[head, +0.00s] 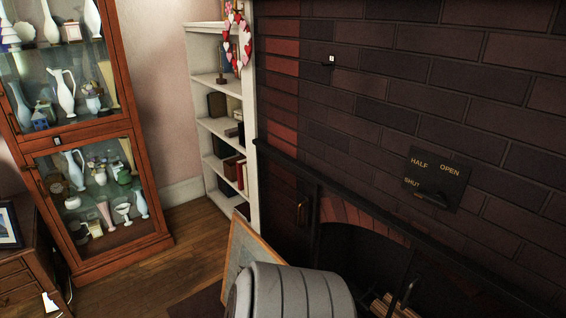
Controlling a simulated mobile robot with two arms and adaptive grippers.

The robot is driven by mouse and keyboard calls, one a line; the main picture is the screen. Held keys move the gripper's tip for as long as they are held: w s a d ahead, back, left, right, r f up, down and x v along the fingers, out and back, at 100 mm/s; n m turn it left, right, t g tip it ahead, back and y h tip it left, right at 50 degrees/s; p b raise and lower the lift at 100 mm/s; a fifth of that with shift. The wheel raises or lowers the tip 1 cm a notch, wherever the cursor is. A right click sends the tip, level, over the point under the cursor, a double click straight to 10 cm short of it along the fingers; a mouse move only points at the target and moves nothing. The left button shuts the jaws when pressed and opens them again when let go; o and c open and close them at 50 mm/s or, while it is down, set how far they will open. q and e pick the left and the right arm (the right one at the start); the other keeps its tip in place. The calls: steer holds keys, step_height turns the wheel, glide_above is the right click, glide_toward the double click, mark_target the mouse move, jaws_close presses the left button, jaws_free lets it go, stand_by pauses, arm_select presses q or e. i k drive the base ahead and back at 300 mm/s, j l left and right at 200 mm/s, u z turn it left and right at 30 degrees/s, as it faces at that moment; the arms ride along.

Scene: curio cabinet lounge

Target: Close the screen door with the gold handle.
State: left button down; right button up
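A dark screen door panel (283,193) stands at the left side of the fireplace, below the dark mantel ledge. A small gold handle (300,213) shows on its right part. To the right of this panel the arched fireplace opening (345,243) is uncovered, with logs (385,305) inside. The lower part of the panel is hidden behind a leaning framed board and a grey ribbed rounded part at the bottom of the view. Neither gripper shows in the head view.
A framed board (243,250) leans in front of the fireplace's left side. A white bookcase (215,120) stands in the corner, a glass curio cabinet (148,190) at left. A damper plate (433,180) is on the brick wall. Wood floor (190,235) is clear between cabinet and bookcase.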

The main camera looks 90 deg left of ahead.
mark_target(307, 203)
steer(key=u, duration=2.8)
steer(key=i+j, duration=0.25)
steer(key=j, duration=0.2)
steer(key=i+j, duration=0.3)
steer(key=j, duration=0.15)
steer(key=i+j, duration=0.25)
steer(key=j, duration=0.2)
